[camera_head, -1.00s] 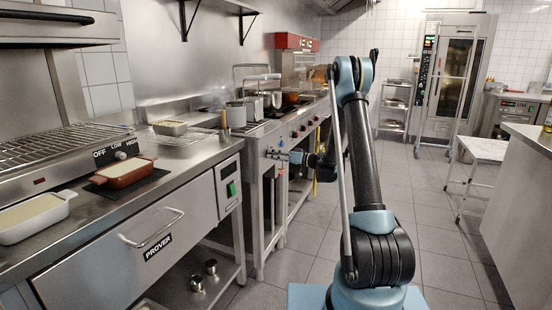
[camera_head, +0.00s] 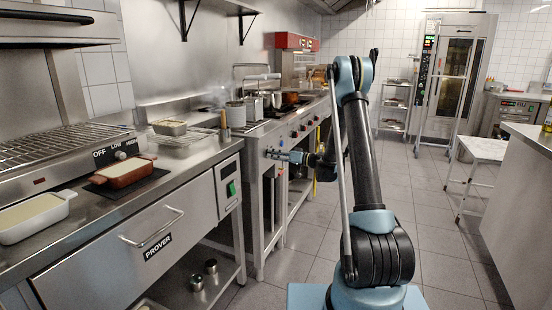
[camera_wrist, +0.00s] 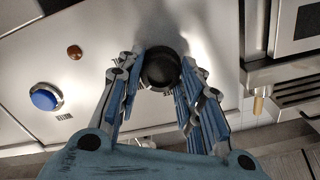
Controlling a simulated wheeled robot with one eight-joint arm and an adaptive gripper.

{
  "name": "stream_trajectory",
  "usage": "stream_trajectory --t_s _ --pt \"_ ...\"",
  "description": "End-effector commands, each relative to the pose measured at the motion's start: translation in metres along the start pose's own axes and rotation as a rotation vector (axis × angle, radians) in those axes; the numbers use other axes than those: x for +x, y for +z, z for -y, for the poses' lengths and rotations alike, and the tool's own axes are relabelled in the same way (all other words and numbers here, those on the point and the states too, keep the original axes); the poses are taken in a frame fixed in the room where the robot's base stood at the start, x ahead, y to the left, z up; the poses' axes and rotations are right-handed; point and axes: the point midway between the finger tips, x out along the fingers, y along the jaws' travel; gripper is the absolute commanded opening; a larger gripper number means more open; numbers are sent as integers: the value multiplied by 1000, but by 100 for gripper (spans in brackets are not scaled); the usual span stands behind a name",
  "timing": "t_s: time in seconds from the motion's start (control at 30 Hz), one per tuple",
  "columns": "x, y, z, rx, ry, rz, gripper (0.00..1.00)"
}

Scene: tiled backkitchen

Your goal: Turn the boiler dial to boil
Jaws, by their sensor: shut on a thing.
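In the wrist view a round dark dial (camera_wrist: 160,68) sits on a pale metal front panel (camera_wrist: 100,28). My gripper (camera_wrist: 163,64) has one finger on each side of the dial and is shut on it. The fingers cover parts of its sides, and I cannot read a pointer or setting on it. In the head view my gripper (camera_head: 272,154) is at the front of the steel cooking line, left of my arm. The dial is too small to make out there.
Left of the dial are a blue button (camera_wrist: 45,97) and a small brown lamp (camera_wrist: 74,52). A dark-windowed appliance (camera_wrist: 300,22) is close on the right. In the head view the prover counter (camera_head: 110,235) holds dishes. The tiled floor (camera_head: 435,230) right of my arm is clear.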

Motion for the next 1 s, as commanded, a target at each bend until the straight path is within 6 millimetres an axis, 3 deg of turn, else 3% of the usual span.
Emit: stream_trajectory --t_s 0.47,1.0 --pt "1 -1 -1 119 1 -2 10" --pt "0 -1 -3 583 2 -3 10"
